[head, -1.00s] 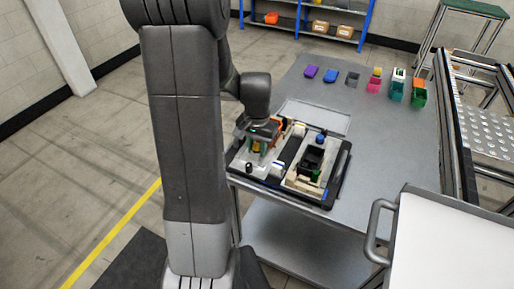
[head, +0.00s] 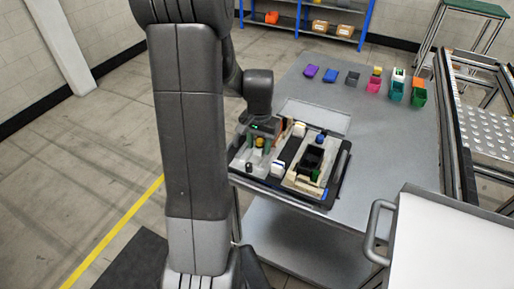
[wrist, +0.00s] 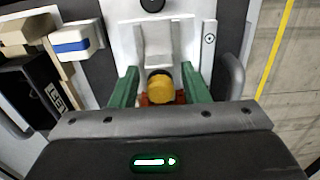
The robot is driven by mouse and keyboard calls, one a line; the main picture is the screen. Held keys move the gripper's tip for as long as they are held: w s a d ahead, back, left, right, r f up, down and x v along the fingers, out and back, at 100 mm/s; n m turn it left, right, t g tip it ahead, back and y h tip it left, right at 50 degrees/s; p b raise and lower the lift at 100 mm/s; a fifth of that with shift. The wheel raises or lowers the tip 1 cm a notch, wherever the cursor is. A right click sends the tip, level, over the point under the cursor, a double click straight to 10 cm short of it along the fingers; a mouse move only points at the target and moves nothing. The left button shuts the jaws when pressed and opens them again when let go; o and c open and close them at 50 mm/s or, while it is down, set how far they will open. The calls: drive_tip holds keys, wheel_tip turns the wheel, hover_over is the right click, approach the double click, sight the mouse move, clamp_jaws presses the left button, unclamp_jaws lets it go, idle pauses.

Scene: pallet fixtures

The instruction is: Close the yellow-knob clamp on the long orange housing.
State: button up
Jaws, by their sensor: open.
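The yellow knob (wrist: 160,86) of the clamp shows in the wrist view, between the green fingers of my gripper (wrist: 160,98). The fingers are apart, with a gap on each side of the knob. A pale grey clamp part (wrist: 158,45) lies beyond the knob on a light plate. Reddish-orange bits show beside and below the knob; most of the orange housing is hidden. In the head view the yellow knob (head: 260,142) shows under my gripper (head: 258,146), at the left part of the dark pallet (head: 329,185).
A black part in a beige fixture (head: 290,182) stands to the right on the pallet, near a blue knob (head: 320,139) and a white block with a blue band (wrist: 72,42). Several coloured bins (head: 395,90) stand at the table's back. The table's right side is clear.

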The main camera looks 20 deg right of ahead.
drive_tip(key=shift+r, duration=0.1)
drive_tip(key=shift+r+p, duration=3.05)
drive_tip(key=shift+r, duration=0.9)
drive_tip(key=shift+f, duration=0.15)
wheel_tip(320, 180, down, 8)
drive_tip(key=b, duration=0.6)
drive_tip(key=shift+r, duration=0.25)
